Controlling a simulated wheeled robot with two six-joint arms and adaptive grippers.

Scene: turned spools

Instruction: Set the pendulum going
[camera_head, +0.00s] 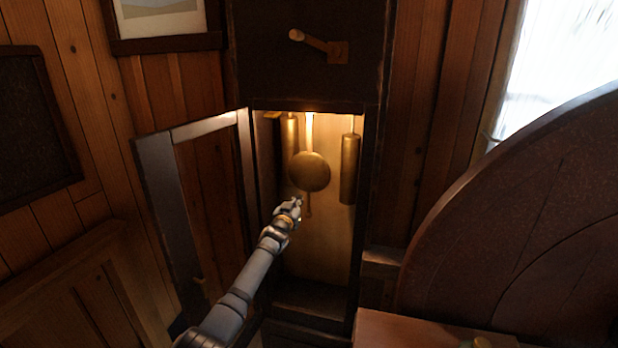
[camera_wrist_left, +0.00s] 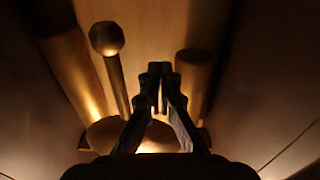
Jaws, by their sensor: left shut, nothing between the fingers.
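The brass pendulum bob (camera_head: 309,172), a round disc, hangs on a pale rod inside the open clock case (camera_head: 369,215) in the head view. A short tail (camera_head: 308,211) sticks out below it. My left gripper (camera_head: 293,204) is shut and empty, just below and slightly left of the bob. Whether it touches the pendulum cannot be told. In the left wrist view the shut fingertips (camera_wrist_left: 160,72) stand in front of what looks like the bob (camera_wrist_left: 106,132), partly hidden by the fingers. A stem with a round end (camera_wrist_left: 106,38) shows beside them. My right gripper is not in view.
A brass weight (camera_head: 349,170) hangs right of the bob, and another (camera_head: 292,135) hangs behind its left side. The case door (camera_head: 157,185) stands open to the left. A crank handle (camera_head: 313,41) juts out above. A large round wooden top (camera_head: 500,230) fills the right.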

